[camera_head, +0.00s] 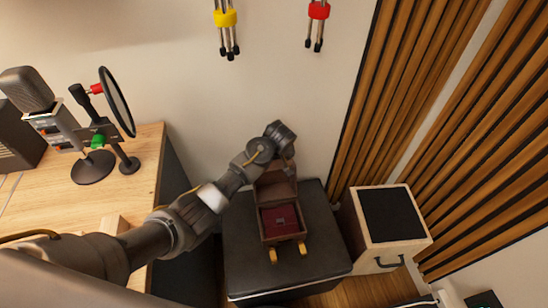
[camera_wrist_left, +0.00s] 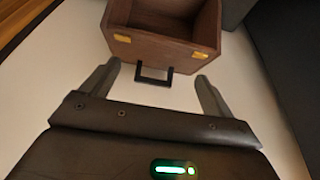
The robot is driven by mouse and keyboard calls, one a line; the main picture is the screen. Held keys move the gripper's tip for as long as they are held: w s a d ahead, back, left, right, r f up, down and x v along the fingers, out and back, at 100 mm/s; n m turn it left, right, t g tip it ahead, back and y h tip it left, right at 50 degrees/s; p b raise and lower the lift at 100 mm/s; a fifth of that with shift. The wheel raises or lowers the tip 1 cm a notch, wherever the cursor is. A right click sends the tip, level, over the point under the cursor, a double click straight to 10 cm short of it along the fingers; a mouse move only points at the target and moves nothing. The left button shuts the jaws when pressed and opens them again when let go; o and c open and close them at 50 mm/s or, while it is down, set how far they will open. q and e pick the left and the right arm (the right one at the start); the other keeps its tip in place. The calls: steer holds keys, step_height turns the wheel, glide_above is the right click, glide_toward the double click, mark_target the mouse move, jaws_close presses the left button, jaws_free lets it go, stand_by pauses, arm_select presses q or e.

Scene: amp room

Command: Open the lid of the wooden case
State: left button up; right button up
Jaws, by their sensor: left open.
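The wooden case (camera_head: 299,236) sits on a black padded stool. Its red-lined inside shows, and its brown lid (camera_head: 272,190) stands raised at the back. Two gold latches (camera_head: 303,248) are at its front edge. In the left wrist view, the brown wooden case (camera_wrist_left: 160,49) fills the top, with gold latches and a black handle (camera_wrist_left: 153,80). My left gripper (camera_wrist_left: 158,70) is open and empty, its fingertips on either side of the handle in the picture, not visibly touching it. In the head view, my left arm reaches behind the lid and its fingers are hidden. My right gripper is not in view.
The black stool (camera_head: 240,255) stands against the wall. A pale wooden box (camera_head: 362,258) with a black top is to its right, beside slatted panels (camera_head: 490,150). A desk (camera_head: 140,165) with a microphone (camera_head: 30,90) and round pop filter (camera_head: 117,102) is on the left.

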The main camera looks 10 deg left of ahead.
arm_select(q)
steer(key=shift+r, duration=0.2)
steer(key=v, duration=1)
steer(key=shift+s+r, duration=0.2)
steer(key=shift+r, duration=0.05)
